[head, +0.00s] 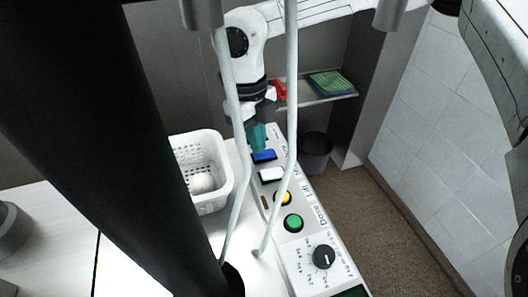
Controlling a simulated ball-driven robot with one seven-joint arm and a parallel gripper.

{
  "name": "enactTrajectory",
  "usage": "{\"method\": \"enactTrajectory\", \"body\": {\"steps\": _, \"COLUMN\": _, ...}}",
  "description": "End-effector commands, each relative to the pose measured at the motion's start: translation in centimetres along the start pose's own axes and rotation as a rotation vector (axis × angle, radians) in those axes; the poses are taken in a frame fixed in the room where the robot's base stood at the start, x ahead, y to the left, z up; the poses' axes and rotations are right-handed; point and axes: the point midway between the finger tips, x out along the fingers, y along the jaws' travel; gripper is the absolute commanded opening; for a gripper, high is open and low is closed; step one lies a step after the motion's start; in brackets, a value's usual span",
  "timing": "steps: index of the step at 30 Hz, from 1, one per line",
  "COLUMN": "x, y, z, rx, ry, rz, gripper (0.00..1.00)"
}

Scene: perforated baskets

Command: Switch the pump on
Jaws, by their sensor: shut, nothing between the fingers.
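A long white control panel (306,255) runs from the lower right toward the far end of the counter. It carries a blue switch (264,156), a white switch (271,174), a yellow button (283,198), a green button (293,222) and a black dial (324,257). "Lift" and "Dose" are readable on it; I cannot make out a pump label. My gripper (257,139), with teal fingers, is shut and empty at the panel's far end, just beyond the blue switch. Whether it touches the panel, and what lies behind it, I cannot tell.
A white perforated basket (226,186) holding a white round item (202,182) stands left of the panel. A shelf (318,99) behind carries a green item (331,83) and a red item (280,90). A dark bin (314,153) stands on the floor.

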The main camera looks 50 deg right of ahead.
Motion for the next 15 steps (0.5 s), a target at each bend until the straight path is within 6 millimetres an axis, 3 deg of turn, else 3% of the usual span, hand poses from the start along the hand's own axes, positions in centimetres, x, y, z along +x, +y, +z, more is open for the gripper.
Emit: {"method": "enactTrajectory", "body": {"steps": 15, "x": 0.78, "y": 0.01, "z": 0.12, "rx": 0.000, "ry": 0.000, "rz": 0.000, "gripper": 0.00}}
